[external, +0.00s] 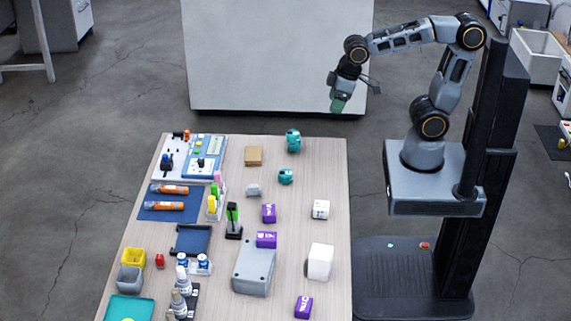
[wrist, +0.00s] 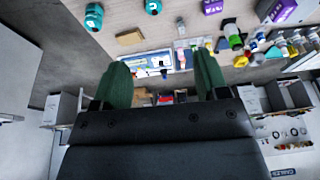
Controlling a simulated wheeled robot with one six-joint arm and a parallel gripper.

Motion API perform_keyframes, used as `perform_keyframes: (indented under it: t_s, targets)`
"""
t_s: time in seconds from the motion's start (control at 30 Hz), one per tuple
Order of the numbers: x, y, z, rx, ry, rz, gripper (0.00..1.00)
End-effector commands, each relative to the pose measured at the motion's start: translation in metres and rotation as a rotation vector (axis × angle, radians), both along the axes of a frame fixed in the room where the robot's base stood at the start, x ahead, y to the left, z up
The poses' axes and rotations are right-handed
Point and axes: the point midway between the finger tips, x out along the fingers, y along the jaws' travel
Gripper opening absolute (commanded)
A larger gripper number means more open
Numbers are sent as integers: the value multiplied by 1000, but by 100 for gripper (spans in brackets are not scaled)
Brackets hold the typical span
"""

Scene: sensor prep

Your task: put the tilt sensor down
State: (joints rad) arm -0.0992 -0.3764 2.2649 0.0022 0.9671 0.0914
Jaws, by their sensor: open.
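My gripper (external: 338,103) hangs in the air past the far right corner of the table, with nothing seen in it. In the wrist view its two green fingers stand wide apart, with a clear gap (wrist: 163,78) between them. I cannot tell which object is the tilt sensor. Small devices stand on the table: two teal rounded units (external: 293,141) at the far right, several purple boxes (external: 268,213) down the middle and front, and white boxes (external: 320,209) on the right. The teal units also show at the top of the wrist view (wrist: 94,17).
The wooden table (external: 215,295) is crowded on its left with a blue mat (external: 150,213), orange-handled tools, bottles and bins. A brown block (external: 253,156) and a large grey box (external: 254,267) also stand there. A pale cabinet (external: 270,50) stands beyond.

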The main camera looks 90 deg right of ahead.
Motion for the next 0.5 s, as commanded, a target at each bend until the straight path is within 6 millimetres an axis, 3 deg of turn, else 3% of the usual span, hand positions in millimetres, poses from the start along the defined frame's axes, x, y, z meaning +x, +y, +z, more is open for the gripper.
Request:
perform_keyframes:
  t_s: [0.1,0.2,0.5]
  targets:
    - [-30,-17,-13,-12,-28,-5,68]
    - [-46,-24,-22,-21,-39,-4,68]
    - [-56,-28,-29,-26,-47,-2,68]
